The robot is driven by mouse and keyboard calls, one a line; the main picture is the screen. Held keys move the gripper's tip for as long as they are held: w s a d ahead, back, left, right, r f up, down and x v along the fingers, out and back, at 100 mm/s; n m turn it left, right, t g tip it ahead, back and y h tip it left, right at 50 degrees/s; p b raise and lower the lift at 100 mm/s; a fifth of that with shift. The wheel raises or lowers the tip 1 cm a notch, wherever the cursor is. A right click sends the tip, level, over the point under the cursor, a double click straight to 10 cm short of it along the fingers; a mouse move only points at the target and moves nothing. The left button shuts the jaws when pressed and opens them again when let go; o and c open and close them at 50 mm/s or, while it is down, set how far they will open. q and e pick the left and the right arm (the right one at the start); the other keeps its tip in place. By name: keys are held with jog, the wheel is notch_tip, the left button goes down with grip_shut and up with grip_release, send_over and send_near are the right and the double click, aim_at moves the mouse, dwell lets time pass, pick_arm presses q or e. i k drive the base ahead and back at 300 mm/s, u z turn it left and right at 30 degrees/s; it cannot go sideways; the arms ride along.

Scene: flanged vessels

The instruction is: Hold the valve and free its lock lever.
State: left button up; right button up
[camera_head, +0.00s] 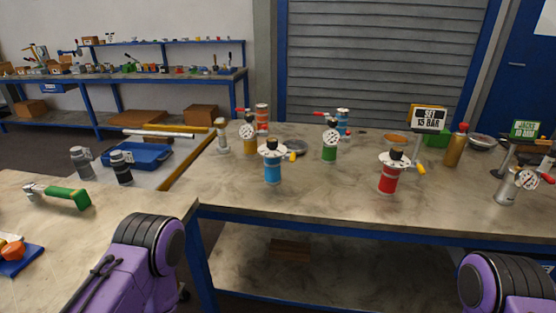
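Several small flanged vessels with valve tops stand upright on the workbench (300,199); I cannot tell which one is the task's valve. A blue vessel (272,172) with a white flange and black knob has a yellow-tipped lever (292,156) to its right. A red vessel (388,181) has a similar top and a yellow-tipped lever (420,169). A green vessel (329,153) carries a round gauge (330,138) and a red handle. A grey vessel (506,195) with a gauge stands at the far right. Only purple arm links of mine show; both grippers are out of view.
A "SET 15 BAR" sign (429,117) and a green "JACKS" sign (525,129) stand on the right. A brown bottle (456,147) is between them. A left table (130,204) holds a green-handled tool (70,196). The bench's front middle is clear.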

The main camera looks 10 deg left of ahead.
aim_at(293, 156)
jog(key=z, duration=0.45)
jog(key=k, duration=0.55)
jog(key=z, duration=0.65)
jog(key=i, duration=0.95)
jog(key=u, duration=1.25)
jog(key=i, duration=0.7)
jog(key=u, duration=0.65)
